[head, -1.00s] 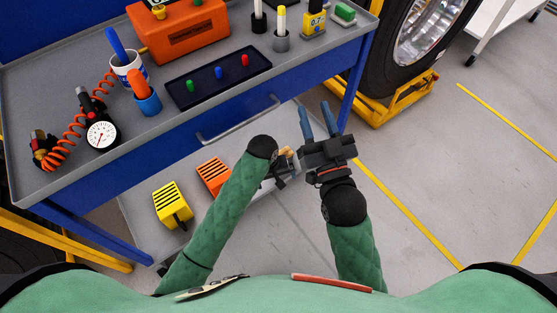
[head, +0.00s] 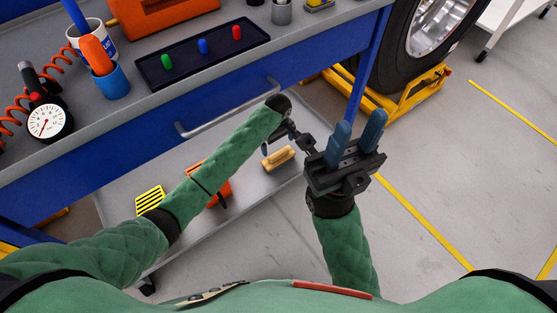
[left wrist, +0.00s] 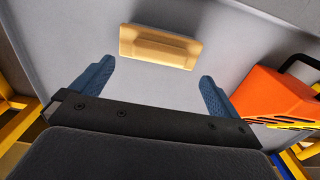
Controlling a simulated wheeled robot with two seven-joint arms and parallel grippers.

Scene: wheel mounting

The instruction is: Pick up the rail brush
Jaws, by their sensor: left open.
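An orange chock (left wrist: 278,98) stands right of my left gripper in the wrist view. A yellow chock (head: 150,202) is further left on the shelf (head: 115,207). The bench drawer handle (head: 228,112) is above. A wheel on a yellow dolly (head: 400,98) stands right.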

